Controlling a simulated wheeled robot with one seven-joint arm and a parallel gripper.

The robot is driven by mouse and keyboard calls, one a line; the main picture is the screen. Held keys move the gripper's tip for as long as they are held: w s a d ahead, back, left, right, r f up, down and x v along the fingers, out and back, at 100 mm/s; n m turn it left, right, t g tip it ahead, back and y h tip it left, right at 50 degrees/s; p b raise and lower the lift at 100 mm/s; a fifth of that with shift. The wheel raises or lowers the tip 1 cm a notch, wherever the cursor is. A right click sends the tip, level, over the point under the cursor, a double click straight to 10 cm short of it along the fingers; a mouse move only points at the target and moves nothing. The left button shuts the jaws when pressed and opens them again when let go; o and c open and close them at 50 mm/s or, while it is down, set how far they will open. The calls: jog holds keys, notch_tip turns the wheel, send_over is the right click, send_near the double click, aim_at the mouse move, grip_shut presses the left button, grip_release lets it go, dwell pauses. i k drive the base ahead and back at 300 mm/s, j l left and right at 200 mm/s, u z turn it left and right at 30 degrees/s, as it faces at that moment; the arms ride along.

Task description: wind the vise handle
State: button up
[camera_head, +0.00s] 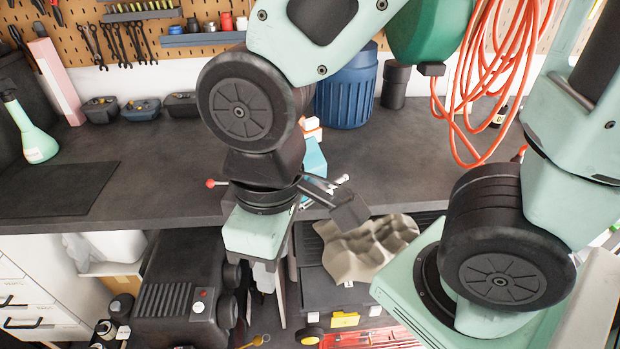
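A light-blue vise (314,158) stands at the bench's front edge, in the middle of the head view. My arm covers much of it. A thin bar with a red ball end (210,183) sticks out to the left from behind my wrist and looks like part of the vise handle. The rest of that bar is hidden. A small metal piece (342,180) shows right of my wrist. My gripper (266,270) points down in front of the bench edge. Its fingers are mostly hidden below the pale green hand, so its opening and any contact with the handle cannot be told.
The dark bench top (160,160) is mostly clear left of my arm. A blue bin (346,95) and small trays (140,108) stand at the back. An orange hose (490,80) hangs at the right. A black machine (180,290) and a beige cloth (365,248) are below.

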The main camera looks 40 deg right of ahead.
aim_at(344, 177)
jog(key=k+j, duration=0.15)
jog(key=j, duration=0.25)
jog(key=k+j, duration=0.1)
jog(key=j, duration=0.3)
jog(key=k+j, duration=0.15)
jog(key=j, duration=0.25)
jog(key=k+j, duration=0.1)
jog(key=j, duration=0.3)
jog(key=z, duration=0.05)
